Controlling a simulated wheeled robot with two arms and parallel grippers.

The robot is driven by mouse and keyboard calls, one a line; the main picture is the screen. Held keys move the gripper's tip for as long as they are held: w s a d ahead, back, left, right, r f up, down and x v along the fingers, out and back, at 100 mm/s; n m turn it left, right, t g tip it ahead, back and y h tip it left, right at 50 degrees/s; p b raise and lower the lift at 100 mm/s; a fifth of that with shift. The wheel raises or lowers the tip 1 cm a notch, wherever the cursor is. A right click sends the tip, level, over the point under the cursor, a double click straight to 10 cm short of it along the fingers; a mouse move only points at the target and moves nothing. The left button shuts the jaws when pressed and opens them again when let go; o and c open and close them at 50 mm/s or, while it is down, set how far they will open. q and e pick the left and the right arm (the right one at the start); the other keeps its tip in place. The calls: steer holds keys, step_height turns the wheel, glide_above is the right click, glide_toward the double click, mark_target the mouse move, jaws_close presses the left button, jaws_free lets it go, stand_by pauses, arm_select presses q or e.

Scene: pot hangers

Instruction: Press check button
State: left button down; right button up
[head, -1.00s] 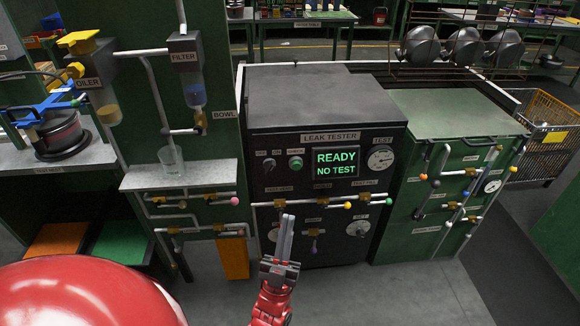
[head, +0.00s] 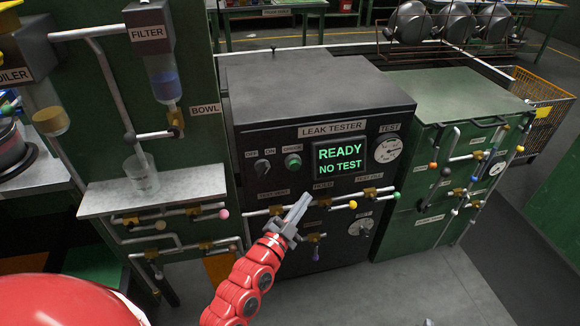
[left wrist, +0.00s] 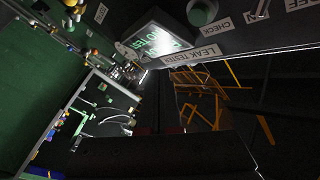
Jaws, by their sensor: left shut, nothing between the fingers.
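The check button (head: 293,162) is a round green button under a CHECK label on the dark leak tester (head: 320,95). It also shows at the top edge of the left wrist view (left wrist: 201,12), beside the CHECK label. My left gripper (head: 302,202) is shut and empty. In the head view it appears below and slightly right of the button, in front of the tester's lower panel. I cannot tell how far it is from the panel. My right gripper is not in view.
The lit screen (head: 340,158) reads READY NO TEST. An OFF/ON knob (head: 262,167) is left of the button and a test gauge (head: 387,148) is to the right. Pipes with coloured knobs (head: 353,205) cross below. A glass (head: 142,176) stands on the left shelf.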

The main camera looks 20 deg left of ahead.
mark_target(294, 166)
arm_select(q)
steer(key=shift+r, duration=0.1)
steer(key=w+a+b, duration=0.5)
steer(key=w, duration=0.2)
steer(key=shift+w, duration=0.15)
stand_by(0.4)
steer(key=shift+b, duration=0.3)
stand_by(1.5)
steer(key=shift+w+a+b, duration=0.2)
steer(key=shift+w+b, duration=0.15)
steer(key=shift+b, duration=0.25)
